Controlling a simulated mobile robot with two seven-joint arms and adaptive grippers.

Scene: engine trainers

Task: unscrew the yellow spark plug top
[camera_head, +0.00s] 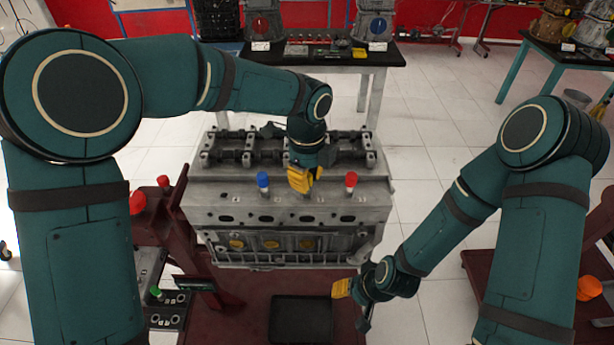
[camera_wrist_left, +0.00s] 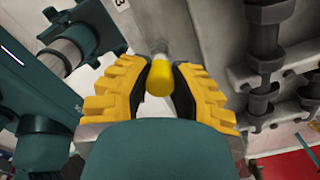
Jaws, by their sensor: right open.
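The yellow spark plug top (camera_wrist_left: 159,79) sits on a pale plug stem in the engine block in the left wrist view. My left gripper (camera_wrist_left: 163,72) has its yellow fingers with dark pads close on both sides of it and appears shut on it. In the head view my left gripper (camera_head: 303,180) points down at the engine block (camera_head: 220,200), between a blue top (camera_head: 263,180) and a red top (camera_head: 351,181), and mostly hides the yellow top. My right gripper (camera_head: 343,289) is open and empty, low in front of the block's right side.
A black tray (camera_head: 301,320) lies on the dark red stand below the engine. A green top (camera_head: 155,291) stands in a holder at the lower left. Red knobs (camera_head: 137,203) rise left of the block. A dark table (camera_head: 390,70) with other engine parts stands behind.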

